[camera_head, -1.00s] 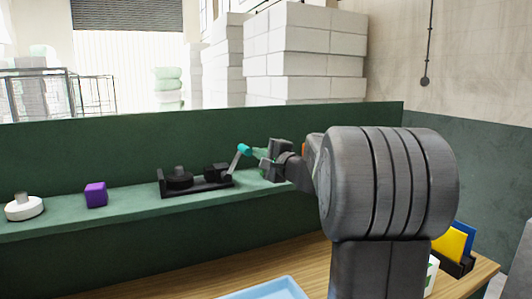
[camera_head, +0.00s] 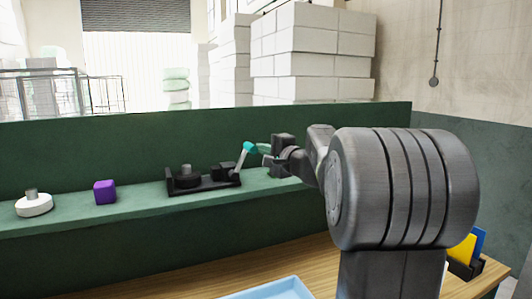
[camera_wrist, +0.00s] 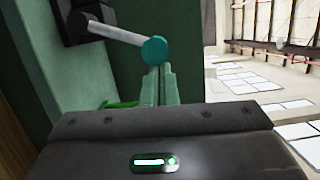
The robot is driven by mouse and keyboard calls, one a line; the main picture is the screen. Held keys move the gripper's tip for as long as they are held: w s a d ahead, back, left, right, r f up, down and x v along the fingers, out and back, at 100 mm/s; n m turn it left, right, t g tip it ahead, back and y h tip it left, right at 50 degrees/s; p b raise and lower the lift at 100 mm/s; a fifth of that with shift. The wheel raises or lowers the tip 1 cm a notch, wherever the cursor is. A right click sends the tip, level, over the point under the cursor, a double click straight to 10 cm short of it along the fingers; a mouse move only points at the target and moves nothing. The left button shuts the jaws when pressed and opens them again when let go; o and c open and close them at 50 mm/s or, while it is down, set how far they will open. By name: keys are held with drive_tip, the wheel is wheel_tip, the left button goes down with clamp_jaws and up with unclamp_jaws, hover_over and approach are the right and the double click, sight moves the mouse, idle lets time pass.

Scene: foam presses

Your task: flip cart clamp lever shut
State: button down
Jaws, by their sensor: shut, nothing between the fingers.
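The clamp (camera_head: 200,184) is a black fixture with a round knob-like part, sitting on the green ledge. Its lever is a grey rod (camera_head: 240,160) with a teal knob (camera_head: 249,148) at the tip, tilted up to the right. My gripper (camera_head: 266,155) is just right of the knob, its green fingers shut and empty. In the wrist view the lever rod (camera_wrist: 116,31) runs from the black clamp body (camera_wrist: 80,20) to the teal knob (camera_wrist: 154,50). The knob is right at the tips of my gripper (camera_wrist: 157,80); I cannot tell whether they touch.
A purple cube (camera_head: 105,191) and a white disc with a grey peg (camera_head: 34,204) stand left on the ledge (camera_head: 140,203). A green wall rises behind. Below is a wooden table with a light-blue tray (camera_head: 275,291). A holder with coloured cards (camera_head: 464,257) is at right.

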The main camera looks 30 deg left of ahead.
drive_tip(key=s+a+r+n+h, duration=0.2)
drive_tip(key=s+a+n, duration=0.5)
drive_tip(key=s+n, duration=0.1)
drive_tip(key=shift+n, duration=0.3)
idle(0.3)
idle(0.5)
drive_tip(key=shift+r, duration=0.1)
